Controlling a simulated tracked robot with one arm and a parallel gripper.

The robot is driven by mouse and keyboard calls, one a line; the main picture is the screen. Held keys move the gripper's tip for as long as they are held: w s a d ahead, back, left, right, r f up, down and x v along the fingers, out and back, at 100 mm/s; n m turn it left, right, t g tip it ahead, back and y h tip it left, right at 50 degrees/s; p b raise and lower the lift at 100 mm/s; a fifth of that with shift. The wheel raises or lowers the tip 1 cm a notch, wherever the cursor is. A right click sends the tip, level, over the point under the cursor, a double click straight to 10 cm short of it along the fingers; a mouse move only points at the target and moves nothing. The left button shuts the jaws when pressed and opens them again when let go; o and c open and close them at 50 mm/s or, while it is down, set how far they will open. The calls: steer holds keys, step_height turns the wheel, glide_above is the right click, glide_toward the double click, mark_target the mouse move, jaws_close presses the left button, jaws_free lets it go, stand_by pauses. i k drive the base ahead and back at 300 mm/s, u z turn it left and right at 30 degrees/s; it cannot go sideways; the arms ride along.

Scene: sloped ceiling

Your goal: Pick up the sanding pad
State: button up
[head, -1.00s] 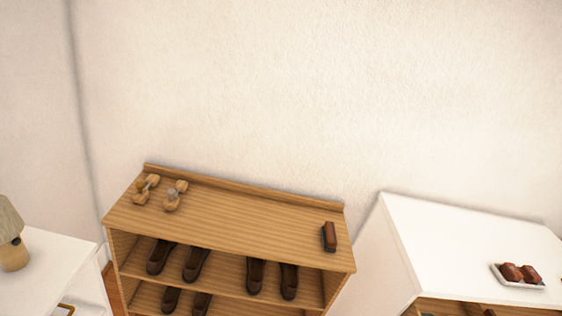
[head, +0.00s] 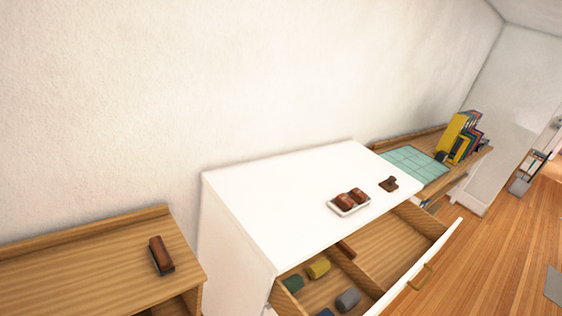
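I cannot tell for sure which thing is the sanding pad. The open drawer (head: 395,252) of the white cabinet holds several small rounded blocks: a yellow one (head: 318,267), a dark green one (head: 293,284), a grey one (head: 347,299) and a blue one at the bottom edge, partly cut off. A small dark brown piece (head: 388,184) lies on the white cabinet top (head: 275,205), right of a white tray (head: 349,206) with two brown blocks (head: 351,198). My gripper is not in view.
A wooden shoe rack (head: 85,262) at lower left bears a brown brush-like block (head: 160,254). The open drawer juts out towards the floor (head: 505,240). A wooden desk (head: 468,165) with a green mat (head: 415,165) and several upright books (head: 459,137) stands beyond.

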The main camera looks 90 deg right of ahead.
mark_target(389, 185)
steer(key=z, duration=0.8)
steer(key=i, duration=0.1)
steer(key=z, duration=2.35)
steer(key=k, duration=0.55)
steer(key=z, duration=0.15)
steer(key=i, duration=0.55)
steer(key=u, duration=0.15)
